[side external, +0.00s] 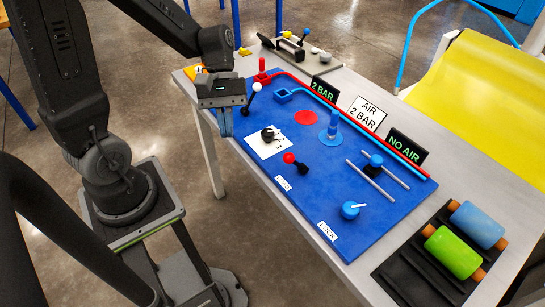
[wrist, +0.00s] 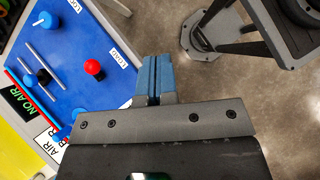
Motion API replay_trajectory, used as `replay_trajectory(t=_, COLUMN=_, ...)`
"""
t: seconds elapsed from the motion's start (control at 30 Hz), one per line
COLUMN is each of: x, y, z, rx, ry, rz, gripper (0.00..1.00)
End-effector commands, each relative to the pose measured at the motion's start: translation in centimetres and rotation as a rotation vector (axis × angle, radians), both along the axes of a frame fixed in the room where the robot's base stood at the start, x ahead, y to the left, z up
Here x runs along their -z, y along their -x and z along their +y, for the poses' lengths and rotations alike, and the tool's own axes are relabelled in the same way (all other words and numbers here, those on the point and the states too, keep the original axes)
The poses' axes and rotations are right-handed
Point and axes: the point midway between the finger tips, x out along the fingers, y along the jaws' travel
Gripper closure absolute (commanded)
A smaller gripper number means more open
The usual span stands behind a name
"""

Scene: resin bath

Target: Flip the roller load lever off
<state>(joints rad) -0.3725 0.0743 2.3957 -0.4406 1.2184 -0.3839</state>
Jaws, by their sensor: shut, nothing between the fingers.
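The load lever (side external: 290,158) has a red ball on a black base and stands beside a small label on the blue panel (side external: 262,187). In the side view its ball leans up and left from the base. In the wrist view the red ball (wrist: 93,67) is left of my fingers, near a label reading LOAD (wrist: 122,60). My gripper (side external: 225,124) is shut and empty, with blue fingers pointing down at the panel's left edge, apart from the lever. The closed fingers also show in the wrist view (wrist: 155,62).
A white-ball lever (side external: 257,87) stands close to my gripper. A black knob (side external: 268,134) on a white card lies between my gripper and the load lever. A blue knob (side external: 351,210), metal rods (side external: 378,184) and signs (side external: 407,148) lie farther right. Green and blue rollers (side external: 453,252) sit at the right.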

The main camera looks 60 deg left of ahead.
Motion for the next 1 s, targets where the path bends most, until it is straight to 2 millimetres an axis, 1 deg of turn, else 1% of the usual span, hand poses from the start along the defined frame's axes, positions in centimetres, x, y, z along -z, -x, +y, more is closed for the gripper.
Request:
replay_trajectory(t=0.03, x=0.9, y=-0.2, z=0.3, rx=-0.069, ry=0.046, rz=0.078, gripper=1.0)
replay_trajectory(t=0.27, x=4.0, y=-1.2, z=1.5, rx=-0.363, ry=0.253, rz=0.399, gripper=1.0)
replay_trajectory(t=0.6, x=9.1, y=-2.3, z=4.0, rx=-0.763, ry=0.587, rz=0.869, gripper=1.0)
replay_trajectory(t=0.8, x=11.9, y=-2.5, z=5.5, rx=-0.934, ry=0.768, rz=1.093, gripper=1.0)
replay_trajectory(t=1.0, x=13.5, y=-2.4, z=6.2, rx=-1.014, ry=0.868, rz=1.209, gripper=1.0)
